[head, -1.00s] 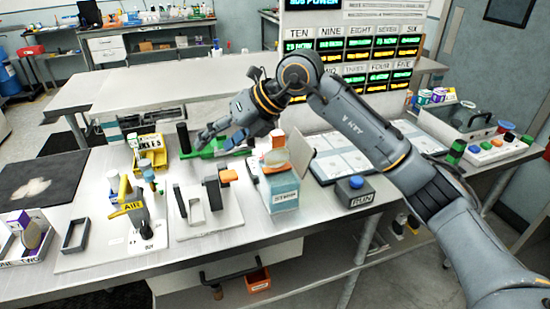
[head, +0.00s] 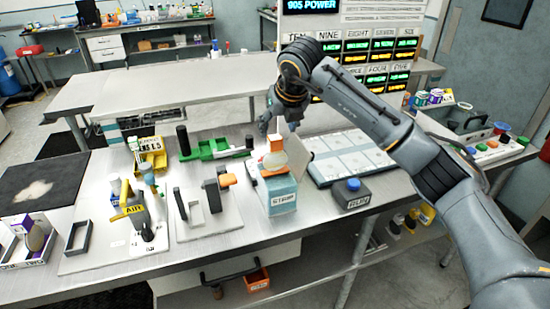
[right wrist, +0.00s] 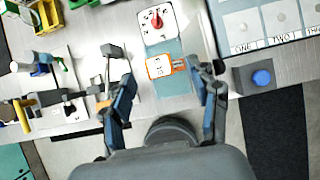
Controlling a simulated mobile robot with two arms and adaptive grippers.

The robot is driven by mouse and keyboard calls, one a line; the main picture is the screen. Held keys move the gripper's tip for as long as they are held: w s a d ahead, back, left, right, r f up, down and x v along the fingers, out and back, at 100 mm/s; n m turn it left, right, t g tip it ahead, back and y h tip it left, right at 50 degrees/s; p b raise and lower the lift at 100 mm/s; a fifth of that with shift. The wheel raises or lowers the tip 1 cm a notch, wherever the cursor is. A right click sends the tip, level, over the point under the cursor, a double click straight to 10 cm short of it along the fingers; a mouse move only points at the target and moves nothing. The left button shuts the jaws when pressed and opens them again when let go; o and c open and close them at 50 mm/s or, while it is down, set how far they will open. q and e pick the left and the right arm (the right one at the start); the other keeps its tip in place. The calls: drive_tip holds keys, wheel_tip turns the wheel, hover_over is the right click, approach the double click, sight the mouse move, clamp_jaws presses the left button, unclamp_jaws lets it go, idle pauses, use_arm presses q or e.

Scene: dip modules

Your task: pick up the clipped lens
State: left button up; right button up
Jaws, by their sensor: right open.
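No part is plainly marked as the clipped lens, and I cannot tell for sure which one it is. A round brownish disc (head: 35,238) stands in a white tray at the far left of the head view. A pale oval disc (head: 275,161) shows at the top of the teal box. My right gripper (head: 279,124) is behind this box in the head view, pointing down. My left gripper is out of view.
The teal labelled box (head: 278,192) stands at the table's front. A black box with a blue button (head: 353,188) is to its right, near a panelled board (head: 350,152). Black uprights (head: 211,195) and a green holder (head: 212,149) stand left.

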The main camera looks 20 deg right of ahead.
sight(275, 137)
drive_tip(key=shift+w+a+f+p, duration=0.1)
drive_tip(key=shift+f+p, duration=0.25)
drive_tip(key=p+x, duration=0.1)
drive_tip(key=x, duration=0.2)
drive_tip(key=shift+a+f+p, duration=0.1)
drive_tip(key=shift+f+p, duration=0.25)
drive_tip(key=shift+p, duration=0.05)
drive_tip(key=shift+w+f, duration=0.25)
drive_tip(key=shift+f, duration=0.2)
clamp_jaws()
drive_tip(key=shift+r, duration=0.1)
